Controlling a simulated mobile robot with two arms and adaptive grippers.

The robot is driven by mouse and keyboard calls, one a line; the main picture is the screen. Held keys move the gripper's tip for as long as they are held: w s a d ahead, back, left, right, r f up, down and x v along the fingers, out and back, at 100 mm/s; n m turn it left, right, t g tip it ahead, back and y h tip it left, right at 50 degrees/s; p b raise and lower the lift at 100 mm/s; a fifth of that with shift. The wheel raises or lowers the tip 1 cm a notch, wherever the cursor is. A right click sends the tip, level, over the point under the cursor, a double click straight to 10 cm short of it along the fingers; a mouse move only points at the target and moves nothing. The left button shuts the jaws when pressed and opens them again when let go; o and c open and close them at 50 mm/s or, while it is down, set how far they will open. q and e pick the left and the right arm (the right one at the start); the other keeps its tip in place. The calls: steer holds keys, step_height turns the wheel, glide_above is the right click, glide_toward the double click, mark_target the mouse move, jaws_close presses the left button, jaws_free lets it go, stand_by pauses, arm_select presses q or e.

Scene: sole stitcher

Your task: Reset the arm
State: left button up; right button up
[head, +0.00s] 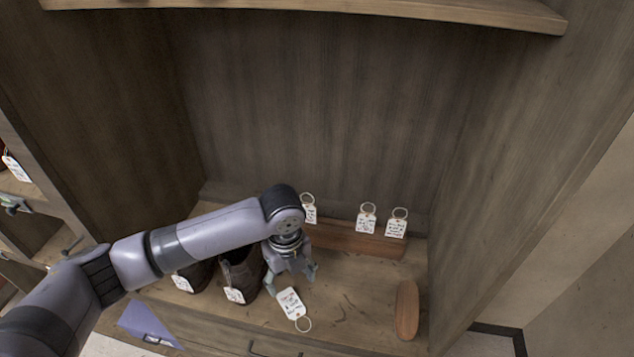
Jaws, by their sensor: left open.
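My left arm reaches in from the left over the shelf board (350,300). My left gripper (292,283) points down above the board, with its fingers spread. A white tag with a metal ring (291,304) lies on the board just in front of the fingers. The gripper is apart from the tag or only near its edge; I cannot tell exactly. Nothing shows between the fingers. My right gripper is not in the picture.
Several ringed tags, one at the right (397,222), stand along a wooden strip (355,240) at the back. A brown wooden block (407,310) lies at the right. An upper shelf (330,7) crosses the top.

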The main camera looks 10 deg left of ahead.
arm_select(q)
steer(key=s+d+f+n+t+h, duration=0.2)
steer(key=s+d+n+h, duration=0.2)
steer(key=s+d+n, duration=0.45)
steer(key=s+a+f+n+t+y, duration=0.1)
steer(key=s+a+n+y, duration=0.1)
steer(key=s+a+n, duration=0.55)
steer(key=s+a+n+t+y, duration=0.15)
steer(key=s+a+n, duration=0.25)
steer(key=a+n, duration=0.5)
step_height(320, 180, down, 26)
steer(key=s+d+f+g, duration=0.1)
steer(key=g, duration=0.1)
steer(key=s+a+f+g, duration=0.1)
steer(key=s+a+f, duration=0.2)
steer(key=s+f, duration=1.2)
steer(key=shift+s+f, duration=0.35)
steer(key=shift+s, duration=0.5)
